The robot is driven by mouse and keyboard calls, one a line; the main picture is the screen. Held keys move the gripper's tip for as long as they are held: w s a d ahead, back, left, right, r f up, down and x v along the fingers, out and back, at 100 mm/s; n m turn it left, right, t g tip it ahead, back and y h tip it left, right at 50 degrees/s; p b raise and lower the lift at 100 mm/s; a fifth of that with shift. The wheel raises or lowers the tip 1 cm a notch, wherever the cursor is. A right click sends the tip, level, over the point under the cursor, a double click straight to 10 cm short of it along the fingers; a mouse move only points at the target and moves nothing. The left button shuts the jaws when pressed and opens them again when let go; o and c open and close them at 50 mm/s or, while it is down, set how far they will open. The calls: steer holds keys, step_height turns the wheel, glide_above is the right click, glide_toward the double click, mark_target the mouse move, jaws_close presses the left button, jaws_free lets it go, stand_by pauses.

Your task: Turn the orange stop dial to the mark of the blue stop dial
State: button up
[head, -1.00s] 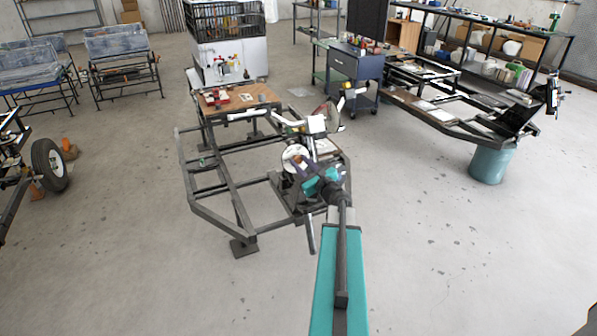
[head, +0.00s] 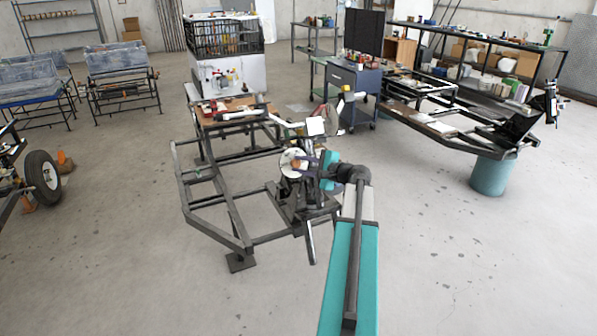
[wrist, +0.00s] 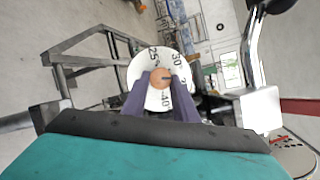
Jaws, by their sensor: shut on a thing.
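The orange stop dial (wrist: 160,77) is a small round knob in the middle of a white disc (wrist: 146,66) with black numbers such as 25, 30 and 40. A short dark line on the knob points to the right in the wrist view. My gripper (wrist: 159,88) has its two dark purple fingers on either side of the knob, shut on it. In the head view the white disc (head: 288,157) stands upright on the frame, with my gripper (head: 304,164) reaching it from the right. I cannot make out the blue stop dial in either view.
A dark metal frame (head: 215,222) stands around the dial, with a wooden-topped bench (head: 222,117) behind. A white plate (head: 316,126) is just above my gripper. A blue tool cart (head: 352,80) and a teal bin (head: 490,172) stand right. The front floor is clear.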

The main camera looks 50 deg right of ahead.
steer(key=n, duration=0.2)
steer(key=n+g+b, duration=0.1)
steer(key=shift+w+r+n+y, duration=0.2)
steer(key=shift+r+n+y, duration=0.15)
steer(key=shift+n+y, duration=0.05)
steer(key=n, duration=0.1)
steer(key=n+g, duration=0.1)
steer(key=n+b, duration=0.1)
steer(key=shift+w+r+n+g, duration=0.1)
steer(key=shift+r+n+g, duration=0.15)
steer(key=shift+n+g, duration=0.15)
steer(key=o, duration=1.1)
steer(key=shift+c, duration=0.2)
steer(key=shift+f, duration=0.15)
steer(key=shift+s, duration=0.2)
